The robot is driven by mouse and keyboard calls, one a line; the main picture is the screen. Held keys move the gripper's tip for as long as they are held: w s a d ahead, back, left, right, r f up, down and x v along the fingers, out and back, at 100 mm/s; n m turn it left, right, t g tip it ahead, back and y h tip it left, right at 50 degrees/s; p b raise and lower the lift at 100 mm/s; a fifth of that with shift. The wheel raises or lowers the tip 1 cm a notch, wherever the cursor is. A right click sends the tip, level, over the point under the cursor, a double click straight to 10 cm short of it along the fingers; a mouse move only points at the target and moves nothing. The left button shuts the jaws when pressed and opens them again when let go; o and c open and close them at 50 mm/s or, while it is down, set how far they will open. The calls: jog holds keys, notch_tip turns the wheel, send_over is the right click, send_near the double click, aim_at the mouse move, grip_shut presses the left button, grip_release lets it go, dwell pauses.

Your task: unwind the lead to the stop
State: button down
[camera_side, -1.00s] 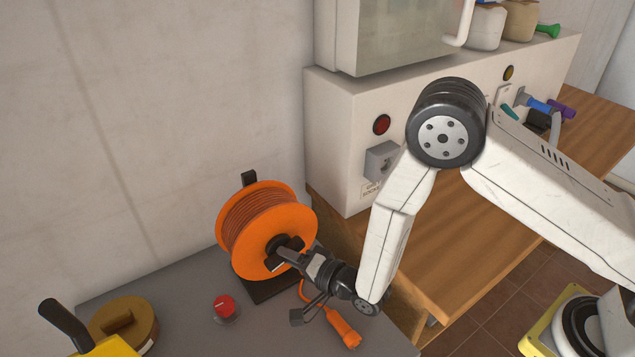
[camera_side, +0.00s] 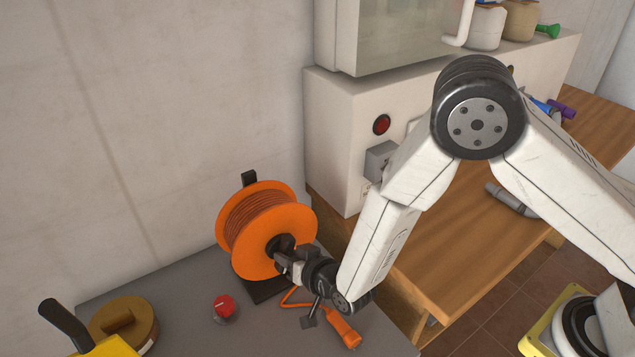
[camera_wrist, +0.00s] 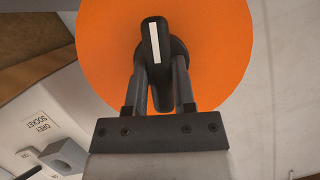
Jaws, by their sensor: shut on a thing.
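An orange cable reel (camera_side: 270,235) with the lead wound on its drum stands on the grey bench top, against the wall. It fills much of the wrist view (camera_wrist: 222,50). My gripper (camera_side: 285,256) is at the front of the reel, shut on the black crank handle (camera_wrist: 153,55) at its hub; the handle has a white stripe. The free end of the lead (camera_side: 292,297) loops out on the bench to an orange connector (camera_side: 343,330), which lies in front of the reel. My fingers partly hide the hub.
A red knob (camera_side: 224,306) stands on the bench left of the connector. A boiler cabinet with a grey socket (camera_side: 380,160) stands right of the reel on a wooden worktop (camera_side: 450,245).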

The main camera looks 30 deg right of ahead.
jog(key=n+t+h, duration=0.1)
jog(key=n+t, duration=0.1)
jog(key=n, duration=0.9)
jog(key=n+t+h, duration=0.2)
jog(key=n+t, duration=0.1)
jog(key=n, duration=0.8)
jog(key=n+t+h, duration=0.1)
jog(key=n+t, duration=0.2)
jog(key=n, duration=0.8)
jog(key=shift+a+f+n+h, duration=0.1)
jog(key=shift+f+n+h, duration=0.2)
jog(key=shift+f+h, duration=0.1)
jog(key=shift+n+t, duration=0.3)
jog(key=shift+c, duration=2.2)
grip_release()
